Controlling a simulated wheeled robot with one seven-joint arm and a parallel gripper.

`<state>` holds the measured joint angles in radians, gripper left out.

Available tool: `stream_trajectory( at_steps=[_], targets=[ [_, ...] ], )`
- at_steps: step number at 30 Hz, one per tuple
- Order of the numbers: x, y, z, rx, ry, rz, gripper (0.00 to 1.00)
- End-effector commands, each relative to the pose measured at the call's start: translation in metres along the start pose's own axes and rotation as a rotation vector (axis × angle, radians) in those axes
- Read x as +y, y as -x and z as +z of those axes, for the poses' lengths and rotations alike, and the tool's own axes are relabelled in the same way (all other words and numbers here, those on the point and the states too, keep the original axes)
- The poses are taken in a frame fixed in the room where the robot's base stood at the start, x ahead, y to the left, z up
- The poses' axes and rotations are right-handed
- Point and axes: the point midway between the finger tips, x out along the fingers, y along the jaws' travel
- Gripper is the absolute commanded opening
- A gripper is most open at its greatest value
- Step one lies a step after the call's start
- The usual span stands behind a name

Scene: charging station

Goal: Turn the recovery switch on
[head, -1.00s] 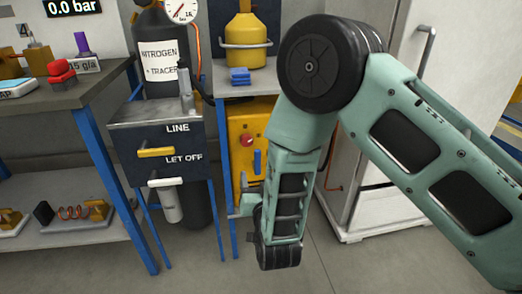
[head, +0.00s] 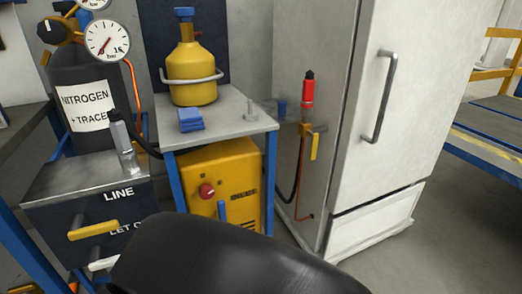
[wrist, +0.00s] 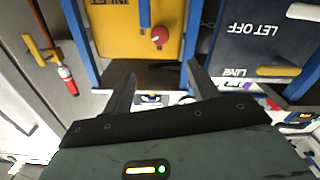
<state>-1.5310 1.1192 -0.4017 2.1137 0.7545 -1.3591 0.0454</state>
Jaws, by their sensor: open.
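The yellow recovery machine (head: 233,178) stands under a small grey-topped table with blue legs. A round red knob with a light mark, seemingly the recovery switch (head: 207,190), is on its front. The wrist view is upside down and shows the yellow machine (wrist: 115,32) with the red switch (wrist: 159,36). My gripper (wrist: 160,68) is open and empty, its two dark fingers pointing toward the machine. The switch appears between and beyond the fingertips, with no contact visible. The gripper is hidden in the head view, where a black part of my arm covers the bottom middle.
A blue handle (head: 222,210) is beside the switch. The dark LINE / LET OFF box (head: 80,220) with a yellow handle (head: 93,230) stands close left. A white fridge (head: 385,110) and a red-handled hose fitting (head: 308,90) are right. Open floor lies at lower right.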

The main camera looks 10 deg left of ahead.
Motion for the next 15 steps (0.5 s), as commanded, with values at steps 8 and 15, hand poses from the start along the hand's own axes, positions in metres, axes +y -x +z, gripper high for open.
stream_trajectory(
  at_steps=[8, 15],
  targets=[
    [0.001, -0.049, 0.002, 0.003, -0.002, 0.003, 0.59],
    [0.0, -0.099, 0.003, 0.001, -0.001, 0.002, 0.59]
  ],
)
